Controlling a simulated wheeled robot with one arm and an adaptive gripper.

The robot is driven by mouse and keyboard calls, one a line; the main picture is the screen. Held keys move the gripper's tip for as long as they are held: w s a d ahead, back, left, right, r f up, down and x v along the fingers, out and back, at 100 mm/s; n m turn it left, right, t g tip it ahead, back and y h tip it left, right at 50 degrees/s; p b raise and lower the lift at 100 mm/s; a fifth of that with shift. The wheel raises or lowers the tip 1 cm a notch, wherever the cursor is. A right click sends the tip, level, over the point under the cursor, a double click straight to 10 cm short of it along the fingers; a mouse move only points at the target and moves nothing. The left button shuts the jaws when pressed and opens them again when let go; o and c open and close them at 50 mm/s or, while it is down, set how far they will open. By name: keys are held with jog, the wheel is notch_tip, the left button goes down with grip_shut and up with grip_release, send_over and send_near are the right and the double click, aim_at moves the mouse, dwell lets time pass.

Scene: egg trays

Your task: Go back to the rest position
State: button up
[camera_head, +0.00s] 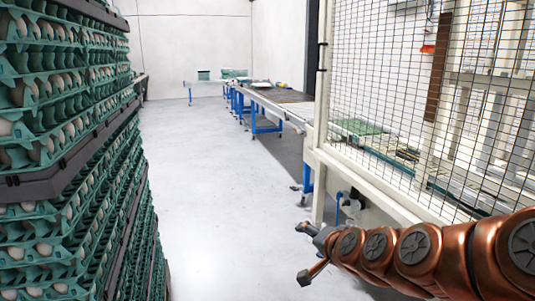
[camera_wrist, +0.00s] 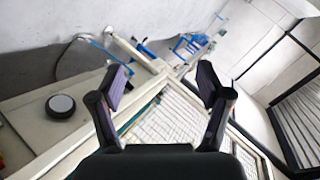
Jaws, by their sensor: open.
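My gripper (camera_head: 308,255) is at the end of my copper-coloured arm, which reaches in from the lower right in the head view. In the wrist view my gripper (camera_wrist: 163,88) shows two dark fingers spread wide apart. Nothing is between the fingers. The gripper is in free air over the floor, left of the mesh fence in the head view. It is well apart from the stacked egg trays.
Tall stacks of green egg trays (camera_head: 70,170) with eggs fill the left side. A mesh fence (camera_head: 400,90) stands on the right. A blue-legged conveyor (camera_head: 285,105) runs along the back right. The grey floor (camera_head: 210,190) between them is clear.

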jog(key=s+d+r+n+g+h+p, duration=0.1)
jog(key=s+r+g+p, duration=0.3)
jog(key=s, duration=0.8)
jog(key=s+d+r+n+g+h+p, duration=0.1)
jog(key=s+d+r+n+g+p, duration=0.2)
jog(key=s+p, duration=0.5)
jog(key=s+d+r+n+g+h+p, duration=0.2)
jog(key=s+r+g+p, duration=0.4)
jog(key=s, duration=1.1)
jog(key=shift+s+d+r+n+p, duration=0.15)
jog(key=shift+d+r+n+p, duration=0.15)
jog(key=shift+d+n+p, duration=0.5)
jog(key=shift+a, duration=0.25)
